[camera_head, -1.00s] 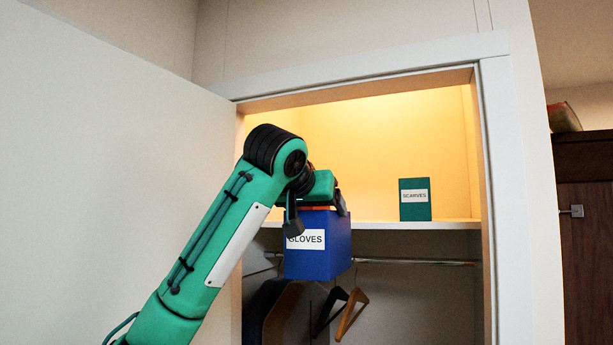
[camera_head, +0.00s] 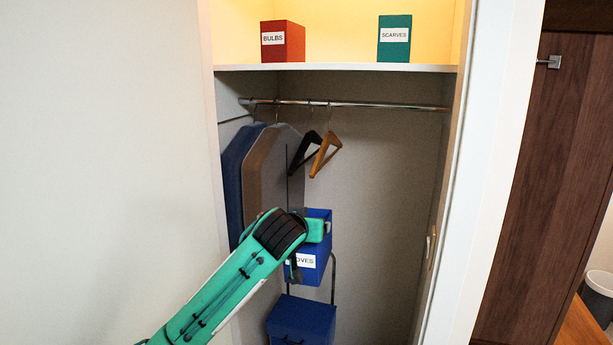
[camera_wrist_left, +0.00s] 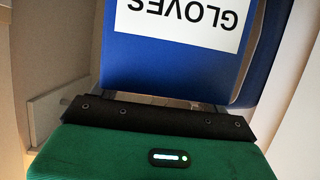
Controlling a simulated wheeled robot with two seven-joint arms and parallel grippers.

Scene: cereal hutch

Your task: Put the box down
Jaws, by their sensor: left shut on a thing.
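The blue box (camera_head: 319,262) labelled GLOVES is in my left gripper (camera_head: 311,243), low inside the closet, below the hanging rail. The gripper is shut on the box's upper part, and my arm hides some of its left side. In the left wrist view the box (camera_wrist_left: 120,65) fills the top middle, its label upside down, against the dark edge of the gripper (camera_wrist_left: 160,115). A larger blue case (camera_head: 300,318) stands just below the box in the head view. I cannot tell whether the two touch. My right gripper is not in view.
On the shelf (camera_head: 340,67) stand a red BULBS box (camera_head: 283,41) and a green SCARVES box (camera_head: 394,39), with free room between them. Garments (camera_head: 270,175) and two hangers (camera_head: 325,155) hang from the rail (camera_head: 385,105). The white door frame (camera_head: 480,170) bounds the right.

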